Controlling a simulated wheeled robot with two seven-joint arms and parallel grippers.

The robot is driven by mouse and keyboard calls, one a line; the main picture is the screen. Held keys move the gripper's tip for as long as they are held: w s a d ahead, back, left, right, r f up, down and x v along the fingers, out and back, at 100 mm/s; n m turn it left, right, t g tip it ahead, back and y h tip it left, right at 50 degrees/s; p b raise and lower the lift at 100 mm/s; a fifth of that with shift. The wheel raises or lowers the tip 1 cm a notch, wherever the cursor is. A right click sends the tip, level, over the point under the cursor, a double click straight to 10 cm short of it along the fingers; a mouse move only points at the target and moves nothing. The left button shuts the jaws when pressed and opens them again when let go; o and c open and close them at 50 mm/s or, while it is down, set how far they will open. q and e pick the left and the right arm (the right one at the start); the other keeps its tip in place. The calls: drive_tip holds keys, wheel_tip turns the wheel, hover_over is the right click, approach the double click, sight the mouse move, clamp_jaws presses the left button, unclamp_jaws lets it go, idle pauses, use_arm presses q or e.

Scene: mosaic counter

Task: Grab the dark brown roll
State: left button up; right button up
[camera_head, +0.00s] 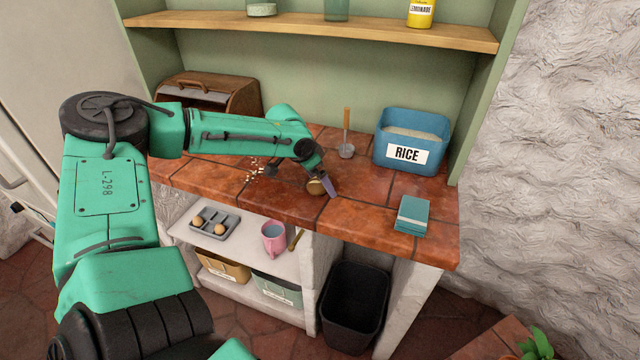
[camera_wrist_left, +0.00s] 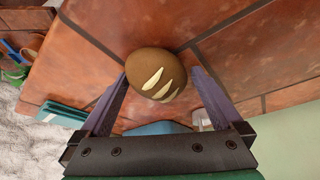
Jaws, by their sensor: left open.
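The dark brown roll (camera_wrist_left: 155,62) is round with pale score marks on top and sits on the red-brown tiled counter (camera_wrist_left: 75,75). In the head view the roll (camera_head: 315,188) shows small and partly covered by my gripper. My left gripper (camera_head: 321,186) is open at the roll. In the left wrist view its two purple-grey fingers stand one on each side of the roll, with the tips near its sides. I cannot tell whether they touch it. My right gripper is not in view.
A blue rice container (camera_head: 440,131) stands at the back right, with a ladle (camera_head: 346,140) to its left. A teal stack (camera_head: 412,215) lies near the right front edge. A wooden bread box (camera_head: 222,92) stands at the back left. Counter between roll and teal stack is clear.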

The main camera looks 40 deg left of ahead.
use_arm(q)
drive_tip(key=c, duration=1.2)
